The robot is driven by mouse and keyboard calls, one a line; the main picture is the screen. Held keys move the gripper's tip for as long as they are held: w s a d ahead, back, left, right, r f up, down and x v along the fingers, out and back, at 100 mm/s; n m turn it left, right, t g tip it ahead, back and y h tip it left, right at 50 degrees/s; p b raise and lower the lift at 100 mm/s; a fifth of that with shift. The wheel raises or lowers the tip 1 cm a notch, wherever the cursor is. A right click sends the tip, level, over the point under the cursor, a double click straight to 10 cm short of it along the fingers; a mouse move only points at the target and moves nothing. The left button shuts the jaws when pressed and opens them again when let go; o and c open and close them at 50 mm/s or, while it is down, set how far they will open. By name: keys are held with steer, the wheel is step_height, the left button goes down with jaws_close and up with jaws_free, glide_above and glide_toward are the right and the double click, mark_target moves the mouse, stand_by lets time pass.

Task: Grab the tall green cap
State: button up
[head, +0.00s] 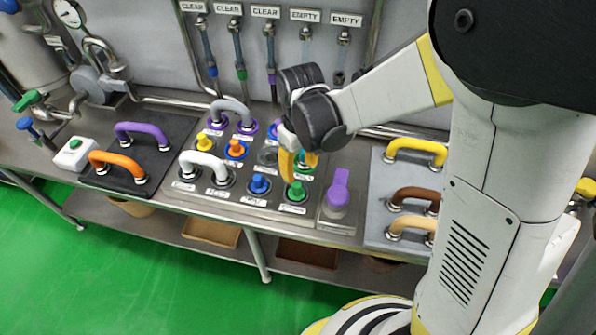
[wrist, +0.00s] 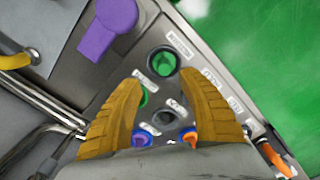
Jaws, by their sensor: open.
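A green cap (head: 296,191) stands upright in a dark ring at the front right of the grey panel. In the wrist view this green cap (wrist: 162,62) lies just beyond and between the two fingertips. A second green cap (head: 304,160) sits behind it, partly hidden by my fingers. In the wrist view the second green cap (wrist: 143,97) is beside the left finger. My gripper (head: 299,170) is open and empty over the panel. Its yellow fingers (wrist: 163,84) are spread apart in the wrist view. Whether they touch either cap, I cannot tell.
A purple handle (head: 337,190) stands close right of the front green cap. A blue cap (head: 258,184), an orange cap (head: 235,149) and a white arched handle (head: 204,163) share the panel. Yellow (head: 417,150) and brown arched handles stand at right.

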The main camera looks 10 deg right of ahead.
mark_target(297, 185)
step_height(297, 185, down, 4)
steer(key=shift+r+b, duration=0.15)
steer(key=shift+b, duration=0.25)
steer(key=f, duration=0.1)
steer(key=f+b, duration=0.1)
steer(key=f, duration=0.1)
steer(key=f+b, duration=0.1)
steer(key=f, duration=0.1)
steer(key=shift+a+f, duration=0.15)
steer(key=shift+a, duration=0.25)
jaws_close()
